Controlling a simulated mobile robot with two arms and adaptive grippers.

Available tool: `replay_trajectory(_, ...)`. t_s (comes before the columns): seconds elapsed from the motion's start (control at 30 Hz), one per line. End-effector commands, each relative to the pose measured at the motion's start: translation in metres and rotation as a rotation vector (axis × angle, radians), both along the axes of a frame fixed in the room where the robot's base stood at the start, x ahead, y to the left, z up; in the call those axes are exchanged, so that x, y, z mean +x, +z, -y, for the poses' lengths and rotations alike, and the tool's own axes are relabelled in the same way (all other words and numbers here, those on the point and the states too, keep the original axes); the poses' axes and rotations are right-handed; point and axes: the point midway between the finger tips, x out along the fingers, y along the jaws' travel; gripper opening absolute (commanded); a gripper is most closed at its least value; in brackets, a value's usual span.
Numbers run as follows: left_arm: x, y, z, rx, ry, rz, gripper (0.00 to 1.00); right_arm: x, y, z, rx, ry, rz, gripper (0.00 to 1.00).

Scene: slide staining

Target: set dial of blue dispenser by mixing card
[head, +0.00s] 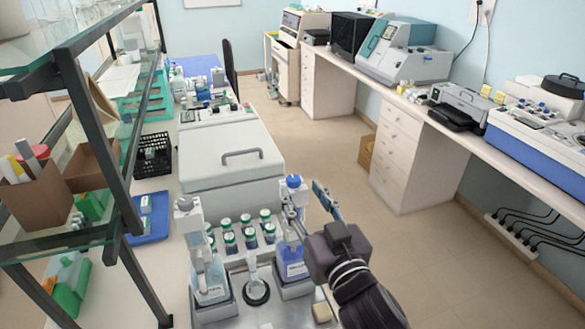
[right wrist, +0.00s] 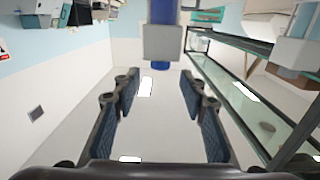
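The blue dispenser (head: 292,262) stands upright at the right of a bench tray, with a blue dial (head: 293,182) on its pale head. My right gripper (head: 308,204) is beside the dispenser's head, at its right. In the right wrist view, the fingers (right wrist: 160,78) are spread with nothing between them. The dispenser's grey head (right wrist: 163,43) shows at the top, just past the fingertips; I cannot tell whether they touch. A second dispenser (head: 208,270) with a grey top stands at the left of the tray. I cannot make out the mixing card. My left gripper is not in view.
Several green-capped bottles (head: 248,238) and a small glass vessel (head: 256,290) stand between the dispensers. A white lidded machine (head: 228,158) is behind them. A dark-framed glass shelf (head: 95,130) rises at the left.

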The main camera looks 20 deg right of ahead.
Motion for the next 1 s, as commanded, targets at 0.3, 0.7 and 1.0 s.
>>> replay_trajectory(0.3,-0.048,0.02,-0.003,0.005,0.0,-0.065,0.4,0.047,0.003,-0.001,-0.001,0.0,-0.001,0.39)
replay_trajectory(0.7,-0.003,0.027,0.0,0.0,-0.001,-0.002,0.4,0.062,0.0,-0.002,0.0,0.0,-0.001,0.39)
replay_trajectory(1.0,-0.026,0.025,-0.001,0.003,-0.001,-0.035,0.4,0.061,0.0,-0.002,0.0,0.0,-0.001,0.16)
